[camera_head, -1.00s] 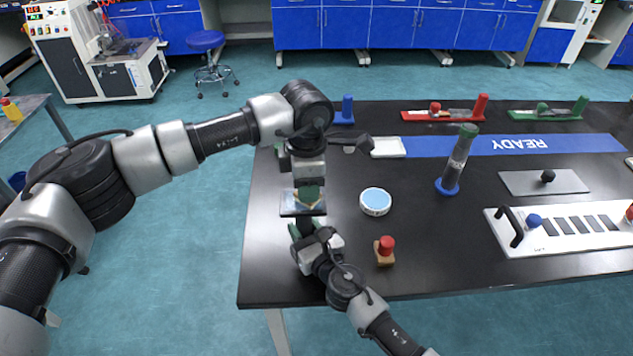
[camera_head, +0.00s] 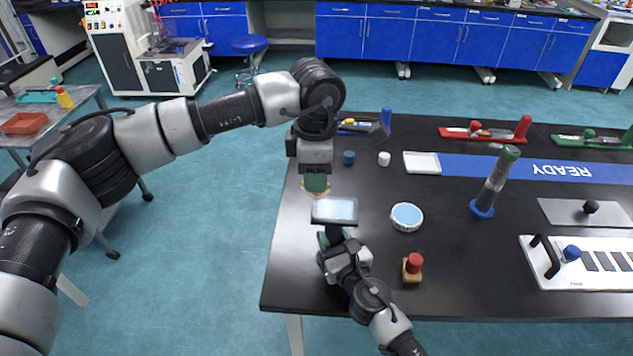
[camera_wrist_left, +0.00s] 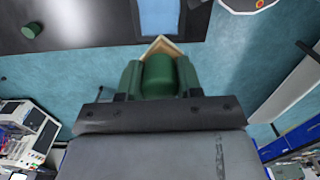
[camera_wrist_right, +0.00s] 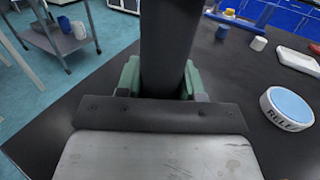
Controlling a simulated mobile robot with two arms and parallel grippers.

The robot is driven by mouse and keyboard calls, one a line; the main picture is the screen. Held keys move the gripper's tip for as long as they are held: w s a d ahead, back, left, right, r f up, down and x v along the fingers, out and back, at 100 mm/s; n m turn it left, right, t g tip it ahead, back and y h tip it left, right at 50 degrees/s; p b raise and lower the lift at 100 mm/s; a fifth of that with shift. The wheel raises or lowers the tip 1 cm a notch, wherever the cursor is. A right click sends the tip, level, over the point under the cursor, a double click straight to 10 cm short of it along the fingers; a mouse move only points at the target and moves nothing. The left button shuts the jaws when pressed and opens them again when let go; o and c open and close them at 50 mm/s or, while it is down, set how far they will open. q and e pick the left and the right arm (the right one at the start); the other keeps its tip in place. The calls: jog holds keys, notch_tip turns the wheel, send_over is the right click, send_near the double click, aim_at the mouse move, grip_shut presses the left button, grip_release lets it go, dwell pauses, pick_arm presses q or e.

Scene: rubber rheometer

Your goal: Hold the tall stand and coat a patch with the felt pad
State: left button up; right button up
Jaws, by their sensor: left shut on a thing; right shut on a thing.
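My left gripper (camera_head: 316,176) is shut on the green knob of the felt pad (camera_head: 317,192), which has a pale wooden base. The knob also shows between the fingers in the left wrist view (camera_wrist_left: 158,75). The pad is just behind and apart from the pale blue patch (camera_head: 335,211) on top of the tall stand. My right gripper (camera_head: 338,240) is shut on the stand's dark post (camera_wrist_right: 168,45), below the patch. The post's foot is hidden. The pad's underside is hidden.
A round tin with a blue top (camera_head: 406,217) and a red-knobbed wooden block (camera_head: 413,268) stand right of the stand. A blue cup (camera_head: 348,157), a white cup (camera_head: 384,159) and a white tray (camera_head: 422,162) are behind. A grey cylinder (camera_head: 491,182) stands further right.

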pick_arm(q)
jog(key=shift+r, duration=1.6)
pick_arm(e)
jog(key=o, duration=1.1)
